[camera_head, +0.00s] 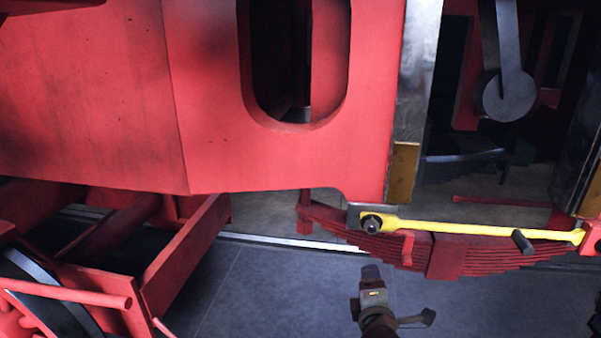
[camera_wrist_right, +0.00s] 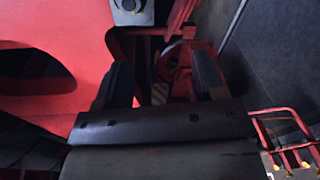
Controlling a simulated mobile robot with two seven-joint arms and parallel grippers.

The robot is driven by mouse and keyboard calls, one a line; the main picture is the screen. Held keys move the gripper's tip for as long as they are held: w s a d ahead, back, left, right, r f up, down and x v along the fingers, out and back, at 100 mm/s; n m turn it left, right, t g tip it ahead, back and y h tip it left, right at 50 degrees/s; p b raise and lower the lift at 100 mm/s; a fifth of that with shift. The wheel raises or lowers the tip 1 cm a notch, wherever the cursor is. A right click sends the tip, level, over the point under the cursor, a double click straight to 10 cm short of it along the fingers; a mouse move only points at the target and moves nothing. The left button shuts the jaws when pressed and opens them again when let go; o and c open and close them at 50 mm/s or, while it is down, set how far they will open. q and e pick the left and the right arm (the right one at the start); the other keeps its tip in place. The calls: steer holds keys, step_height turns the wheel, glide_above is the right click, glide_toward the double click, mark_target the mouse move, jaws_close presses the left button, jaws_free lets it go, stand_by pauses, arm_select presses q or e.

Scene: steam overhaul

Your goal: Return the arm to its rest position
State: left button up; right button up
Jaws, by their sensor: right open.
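My right gripper (camera_head: 371,274) comes up from the bottom of the head view, below the left part of the leaf spring and apart from it. In the right wrist view its two dark fingers (camera_wrist_right: 163,72) stand wide apart with nothing between them. My left gripper is in neither view.
A yellow bar (camera_head: 480,229) runs from a bolt (camera_head: 371,224) to the right, above the red leaf spring (camera_head: 447,257). The red frame (camera_head: 280,160) fills the upper left. Red beams (camera_head: 185,255) stand lower left. Grey floor (camera_head: 280,290) shows around my gripper.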

steer(key=s+f+m+g+y, duration=0.5)
steer(key=s+f+m, duration=1)
steer(key=s+f, duration=1)
steer(key=s+y, duration=0.1)
steer(key=s, duration=0.2)
steer(key=shift+s+m+g, duration=0.15)
steer(key=shift+m+g, duration=0.25)
